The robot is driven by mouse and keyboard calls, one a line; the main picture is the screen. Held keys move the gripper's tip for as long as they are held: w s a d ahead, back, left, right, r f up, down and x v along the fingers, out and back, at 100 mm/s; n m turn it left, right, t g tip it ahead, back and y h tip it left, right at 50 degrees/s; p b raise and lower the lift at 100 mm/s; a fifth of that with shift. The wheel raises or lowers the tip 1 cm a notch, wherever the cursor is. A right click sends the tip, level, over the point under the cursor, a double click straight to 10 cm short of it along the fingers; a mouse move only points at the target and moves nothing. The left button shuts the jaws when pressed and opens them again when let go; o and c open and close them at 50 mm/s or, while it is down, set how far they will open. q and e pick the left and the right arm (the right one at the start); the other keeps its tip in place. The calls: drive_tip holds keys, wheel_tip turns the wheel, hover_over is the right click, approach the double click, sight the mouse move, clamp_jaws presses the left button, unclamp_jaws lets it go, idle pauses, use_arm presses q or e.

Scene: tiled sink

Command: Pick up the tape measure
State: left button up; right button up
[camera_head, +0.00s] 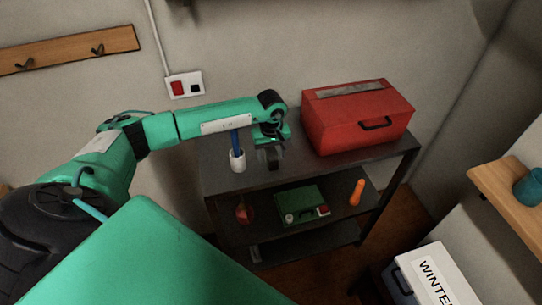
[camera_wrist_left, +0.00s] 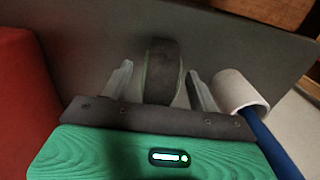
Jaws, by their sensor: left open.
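The tape measure (camera_wrist_left: 163,70) is a dark, rounded block with a thin green edge, standing on the grey top shelf. In the left wrist view it lies between the two fingers of my left gripper (camera_wrist_left: 160,86), which are open with a gap on each side of it. In the head view my left gripper (camera_head: 270,156) points down at the shelf top, between the white cup and the red toolbox. There the gripper and the tape measure blend into one dark shape. My right gripper is not in view.
A white cup (camera_head: 237,163) holding a blue item stands close to the gripper's left. A red toolbox (camera_head: 350,125) stands on its right. The dark shelf unit (camera_head: 225,180) holds a green case (camera_head: 300,198) and an orange-handled tool (camera_head: 356,193) lower down.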

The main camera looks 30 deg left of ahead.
use_arm(q)
drive_tip(key=c, duration=1.1)
drive_tip(key=shift+c, duration=0.6)
drive_tip(key=shift+r, duration=0.15)
